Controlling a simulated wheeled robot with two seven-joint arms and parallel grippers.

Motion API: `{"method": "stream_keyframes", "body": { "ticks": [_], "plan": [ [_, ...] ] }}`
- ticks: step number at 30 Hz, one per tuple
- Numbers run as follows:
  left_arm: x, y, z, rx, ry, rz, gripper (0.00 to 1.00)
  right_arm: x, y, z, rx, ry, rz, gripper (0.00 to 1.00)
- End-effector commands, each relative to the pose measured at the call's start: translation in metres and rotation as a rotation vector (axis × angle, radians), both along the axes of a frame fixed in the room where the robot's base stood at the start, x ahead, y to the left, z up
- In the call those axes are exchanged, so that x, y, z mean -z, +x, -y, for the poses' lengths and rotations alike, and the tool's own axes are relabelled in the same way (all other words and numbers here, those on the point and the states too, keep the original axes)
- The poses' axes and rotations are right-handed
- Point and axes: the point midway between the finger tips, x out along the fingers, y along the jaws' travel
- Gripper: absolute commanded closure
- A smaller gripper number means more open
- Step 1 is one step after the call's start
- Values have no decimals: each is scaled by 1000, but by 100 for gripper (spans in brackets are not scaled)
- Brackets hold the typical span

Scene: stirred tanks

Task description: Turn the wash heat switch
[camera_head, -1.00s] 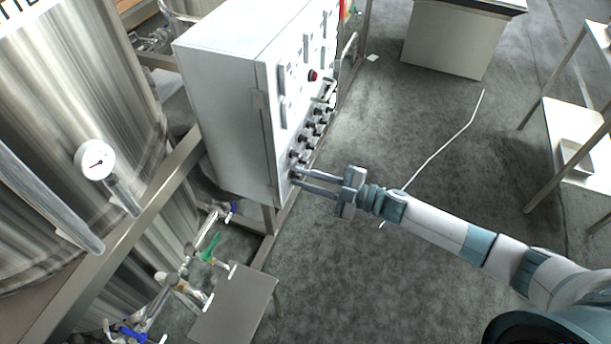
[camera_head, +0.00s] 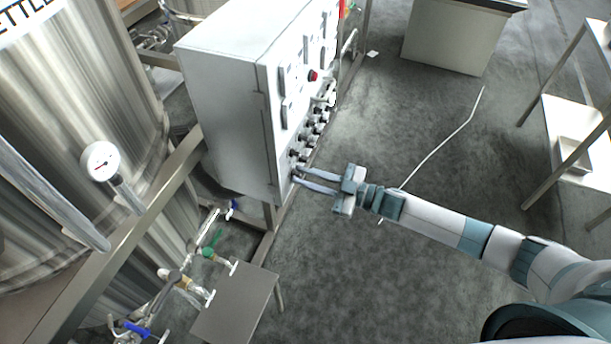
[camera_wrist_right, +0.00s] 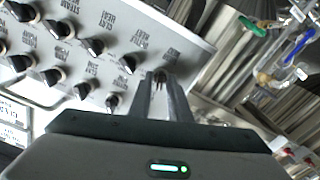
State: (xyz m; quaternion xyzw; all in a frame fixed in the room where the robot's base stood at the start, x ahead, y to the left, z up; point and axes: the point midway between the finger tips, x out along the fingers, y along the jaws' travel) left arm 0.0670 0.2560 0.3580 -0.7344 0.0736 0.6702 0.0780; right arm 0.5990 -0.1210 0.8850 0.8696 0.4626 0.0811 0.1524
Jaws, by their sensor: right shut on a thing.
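The control panel is the front of a white cabinet (camera_head: 225,95) in the head view. It carries rows of black rotary switches with pale pointers. My right gripper (camera_head: 296,175) is at the panel's lower near corner. Its fingers are shut on a switch there, taken as the wash heat switch. In the right wrist view, the fingertips (camera_wrist_right: 160,77) meet at this switch and mostly hide it, so its pointer angle cannot be told. A small label (camera_wrist_right: 172,53) beside it is too blurred to read surely. My left gripper is not in view.
Neighbouring switches (camera_wrist_right: 129,64) sit close to the fingers. A red button (camera_head: 313,76) is higher on the panel. A steel tank with a gauge (camera_head: 101,161) and pipes with coloured valve handles stand left. A small grey table (camera_head: 235,305) is below. Floor to the right is mostly clear.

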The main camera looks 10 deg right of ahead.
Motion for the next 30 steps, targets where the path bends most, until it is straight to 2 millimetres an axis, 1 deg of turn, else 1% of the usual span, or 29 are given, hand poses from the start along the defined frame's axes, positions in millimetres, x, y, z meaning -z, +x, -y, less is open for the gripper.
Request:
{"method": "stream_keyframes", "body": {
  "ticks": [4,5,6,22,26,30],
  "plan": [
    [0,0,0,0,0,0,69,0,0,0,-1,-2,0,100],
    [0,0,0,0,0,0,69,0,0,0,-1,-2,0,81],
    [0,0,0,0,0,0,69,0,0,0,-1,-2,0,73],
    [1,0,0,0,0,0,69,1,-2,3,0,-2,1,73],
    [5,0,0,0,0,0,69,2,-6,11,1,-3,1,73],
    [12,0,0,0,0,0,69,4,-17,25,0,-4,1,73]
  ]
}}
